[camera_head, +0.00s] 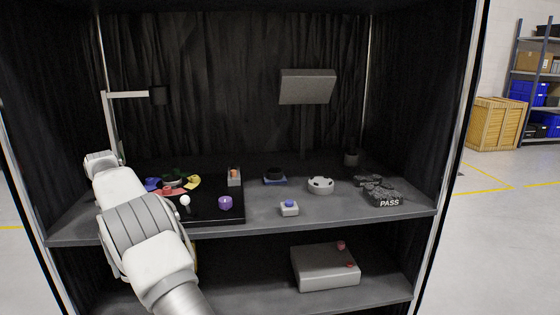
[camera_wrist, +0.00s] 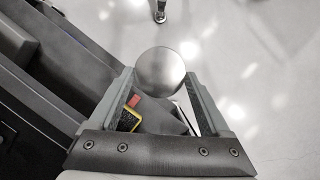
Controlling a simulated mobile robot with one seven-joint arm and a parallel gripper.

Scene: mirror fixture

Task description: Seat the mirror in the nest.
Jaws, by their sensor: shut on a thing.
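In the wrist view, a round, shiny silver piece (camera_wrist: 160,72), which looks like the mirror, sits between the fingertips of my gripper (camera_wrist: 159,78). The gripper is shut on it. My gripper and the mirror are not clear in the head view, where my arm covers the left of the bench. No part is plainly marked as the nest. A white notched ring (camera_head: 320,185) and a dark round holder on a blue base (camera_head: 275,177) both stand on the bench, and I cannot tell which is the nest.
A black board (camera_head: 215,216) bears a purple piece (camera_head: 225,203) and a white ball (camera_head: 185,200). A blue-topped button box (camera_head: 289,208), a PASS tray (camera_head: 388,202) and an overhead grey panel (camera_head: 307,86) also show. A grey box (camera_head: 325,270) lies on the lower shelf.

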